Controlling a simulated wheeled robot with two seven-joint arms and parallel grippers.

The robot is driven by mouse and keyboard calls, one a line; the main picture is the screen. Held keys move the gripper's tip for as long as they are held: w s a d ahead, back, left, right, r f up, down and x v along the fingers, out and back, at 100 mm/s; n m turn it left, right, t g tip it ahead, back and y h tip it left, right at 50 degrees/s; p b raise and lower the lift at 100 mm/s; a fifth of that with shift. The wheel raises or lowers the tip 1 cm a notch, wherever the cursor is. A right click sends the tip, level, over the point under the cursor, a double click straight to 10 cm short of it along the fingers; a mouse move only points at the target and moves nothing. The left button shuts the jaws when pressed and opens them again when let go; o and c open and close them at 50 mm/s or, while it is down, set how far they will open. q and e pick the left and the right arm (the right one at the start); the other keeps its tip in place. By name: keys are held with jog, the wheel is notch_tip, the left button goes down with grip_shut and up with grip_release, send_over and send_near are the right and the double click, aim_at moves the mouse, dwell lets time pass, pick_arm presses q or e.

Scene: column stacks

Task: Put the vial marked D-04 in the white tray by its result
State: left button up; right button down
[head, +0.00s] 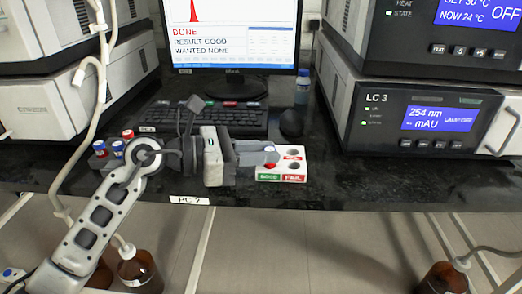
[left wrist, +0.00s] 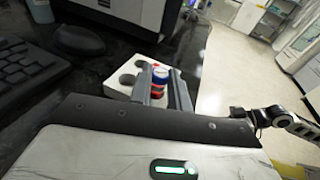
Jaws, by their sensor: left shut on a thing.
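My left gripper (head: 270,156) reaches over the left side of the white tray (head: 293,173) in the head view. It is shut on a vial with blue, white and red bands, seen between its fingers in the left wrist view (left wrist: 160,76). The vial's marking is not readable, and I cannot tell if its base is in a hole. The tray has a green GOOD label (head: 269,177) at front left and a red FAIL label (head: 293,178) at front right. Its right holes look empty. The monitor (head: 230,40) reads DONE, RESULT GOOD, WANTED NONE. My right gripper (left wrist: 245,114) shows small and unclear.
Several capped vials (head: 118,146) stand at the left of the bench, behind my left arm. A keyboard (head: 235,121) and mouse (head: 291,123) lie behind the tray. The LC 3 instrument (head: 425,120) stands to the right. Bare bench lies right of the tray, near the front edge.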

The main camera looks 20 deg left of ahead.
pick_arm(q)
jog(key=shift+f, duration=0.1)
dwell(0.3)
jog(key=o, duration=0.8)
jog(key=shift+o, duration=0.2)
jog(key=v, duration=1.5)
jog(key=shift+s+a+f+b, duration=0.1)
jog(key=shift+a+b, duration=0.15)
jog(key=shift+b, duration=0.1)
jog(key=shift+s+a, duration=0.15)
jog(key=shift+a, duration=0.05)
pick_arm(e)
jog(key=shift+w+a+r+t+y, duration=0.1)
jog(key=shift+a+r+t+y, duration=0.15)
jog(key=shift+r, duration=0.4)
jog(key=shift+w+a+r+t+y, duration=0.15)
jog(key=shift+r+t, duration=0.2)
jog(key=shift+r, duration=0.25)
jog(key=shift+f, duration=0.1)
